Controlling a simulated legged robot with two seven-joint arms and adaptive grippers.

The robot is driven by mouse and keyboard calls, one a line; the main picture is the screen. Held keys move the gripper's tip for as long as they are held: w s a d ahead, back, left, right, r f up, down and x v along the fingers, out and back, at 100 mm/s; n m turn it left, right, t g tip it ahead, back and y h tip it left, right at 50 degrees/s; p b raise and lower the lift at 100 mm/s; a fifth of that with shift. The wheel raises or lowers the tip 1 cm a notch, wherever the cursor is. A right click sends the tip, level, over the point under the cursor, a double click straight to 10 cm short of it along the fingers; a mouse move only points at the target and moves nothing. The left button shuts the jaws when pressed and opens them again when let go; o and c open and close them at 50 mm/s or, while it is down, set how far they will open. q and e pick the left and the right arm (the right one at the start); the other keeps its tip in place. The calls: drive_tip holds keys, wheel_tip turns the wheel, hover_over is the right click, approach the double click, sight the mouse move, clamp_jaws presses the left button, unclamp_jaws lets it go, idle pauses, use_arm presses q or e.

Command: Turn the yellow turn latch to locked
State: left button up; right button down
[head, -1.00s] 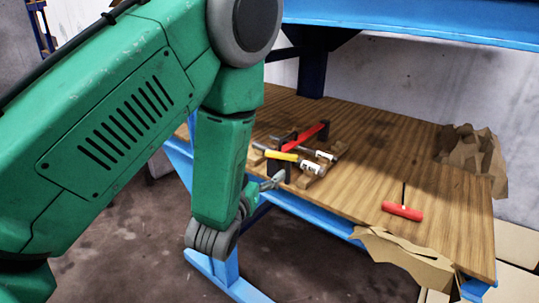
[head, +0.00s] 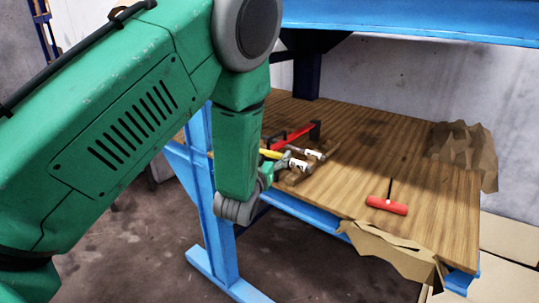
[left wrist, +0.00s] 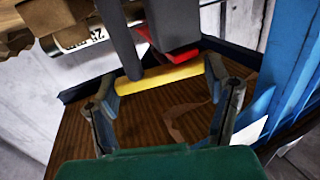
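The yellow turn latch handle (head: 270,154) is mounted on the wooden bench and is partly hidden by my left arm and gripper. In the left wrist view the yellow handle (left wrist: 160,78) lies across the space between my fingertips, with a grey post in front of part of it. My left gripper (left wrist: 161,70) is open, with one finger near each end of the handle; I cannot tell whether they touch it. In the head view the left gripper (head: 279,166) is small and close to the latch. My right gripper is not in view.
A red bar (head: 298,136) and a labelled metal cylinder (head: 315,154) are close to the latch. A red T-handle (head: 387,205) lies to the right. Crumpled brown paper (head: 465,152) is at the back right. A blue bench leg (head: 210,190) stands near my left arm.

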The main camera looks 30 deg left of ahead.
use_arm(q)
drive_tip(key=shift+w+d+r, duration=0.1)
drive_tip(key=shift+d+r, duration=0.15)
drive_tip(key=shift+d, duration=0.25)
drive_tip(key=shift+a+m+t+h, duration=0.3)
drive_tip(key=shift+a+h, duration=0.2)
drive_tip(key=shift+a, duration=0.4)
drive_tip(key=h, duration=0.1)
drive_tip(key=m+h, duration=0.2)
drive_tip(key=shift+w+d+r, duration=0.1)
drive_tip(key=shift+w+d, duration=0.15)
drive_tip(key=shift+d, duration=0.1)
drive_tip(key=shift+m+h, duration=0.5)
drive_tip(key=shift+h, duration=0.2)
drive_tip(key=shift+w+a+m+h+p, duration=0.1)
drive_tip(key=shift+a+m+h+p, duration=0.25)
drive_tip(key=shift+h, duration=0.35)
drive_tip(key=shift+d, duration=0.15)
drive_tip(key=shift+d, duration=0.1)
drive_tip(key=o, duration=1.2)
drive_tip(key=shift+c, duration=0.2)
drive_tip(key=shift+f, duration=0.2)
